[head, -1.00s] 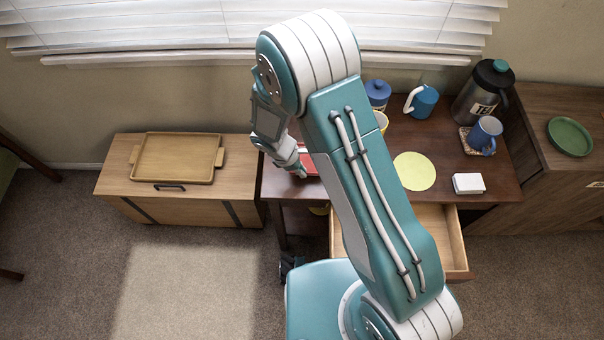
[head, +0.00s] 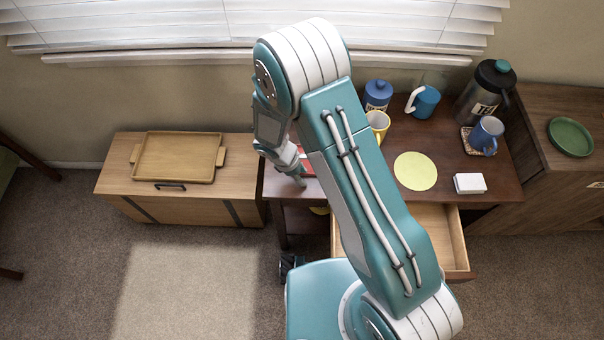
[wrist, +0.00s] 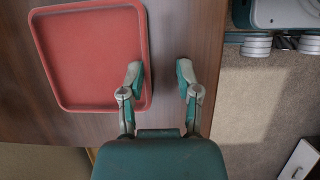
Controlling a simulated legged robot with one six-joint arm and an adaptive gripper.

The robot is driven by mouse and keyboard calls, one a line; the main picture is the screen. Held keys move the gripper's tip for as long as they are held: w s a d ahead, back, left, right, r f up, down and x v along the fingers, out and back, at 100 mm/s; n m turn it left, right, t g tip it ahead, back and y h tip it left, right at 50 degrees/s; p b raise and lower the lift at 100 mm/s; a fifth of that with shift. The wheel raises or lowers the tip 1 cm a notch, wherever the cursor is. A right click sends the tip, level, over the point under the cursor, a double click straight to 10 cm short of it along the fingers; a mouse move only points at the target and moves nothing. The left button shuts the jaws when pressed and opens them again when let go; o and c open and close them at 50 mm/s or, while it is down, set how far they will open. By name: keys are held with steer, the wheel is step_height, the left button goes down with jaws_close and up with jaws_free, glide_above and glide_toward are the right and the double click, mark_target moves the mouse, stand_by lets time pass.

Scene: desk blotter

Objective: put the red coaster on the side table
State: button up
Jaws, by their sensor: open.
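The red coaster (wrist: 88,55) is a flat square with rounded corners and a raised rim. It lies on the dark wooden desk (head: 455,150). In the head view only a sliver of the coaster (head: 307,167) shows behind my arm. My gripper (wrist: 160,80) is open and empty at the coaster's right edge in the wrist view. Its left finger overlaps that edge; its right finger is over bare desk. I cannot tell whether they touch. A low light-wood cabinet (head: 115,180) stands left of the desk and a brown cabinet (head: 560,100) right; which is the side table is unclear.
A wooden tray (head: 178,158) covers much of the left cabinet's top. A green plate (head: 570,137) is on the right cabinet. A yellow disc (head: 415,171), white box (head: 469,183), mugs and a flask (head: 485,92) stand on the desk. A drawer (head: 455,240) is open.

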steer(key=v, duration=1.2)
steer(key=d+r+m+y, duration=0.2)
steer(key=d+r+m, duration=0.3)
steer(key=r, duration=0.6)
steer(key=s+d+r+m+t+y, duration=0.2)
steer(key=s+d+r+m+t, duration=0.3)
steer(key=s+d+r+m, duration=0.7)
steer(key=s+d+r, duration=0.3)
steer(key=r, duration=0.2)
steer(key=shift+s+r+m+t+y, duration=0.25)
steer(key=shift+r+m+t+y, duration=0.05)
steer(key=shift+r, duration=0.1)
